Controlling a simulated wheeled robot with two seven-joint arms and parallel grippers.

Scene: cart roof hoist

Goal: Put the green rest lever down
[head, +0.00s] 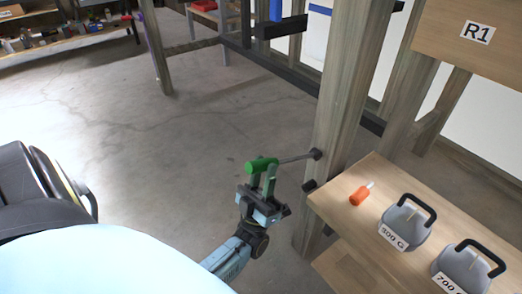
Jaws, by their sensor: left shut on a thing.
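The green rest lever has a green grip (258,165) on a grey rod that runs right to a dark pivot on a wooden post (336,110). In the picture the rod lies nearly level, its grip end a little lower than the pivot. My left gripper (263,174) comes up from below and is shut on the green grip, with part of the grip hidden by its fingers. A dark peg (309,185) sticks out of the post below the pivot, apart from the rod. My right gripper is not in view.
A wooden shelf (334,200) right of the post holds an orange-handled tool (360,196), a 500 G weight (404,228) and a 700 G weight (464,268). A board marked R1 (440,38) is above. Dark rails cross behind the post. The floor to the left is open.

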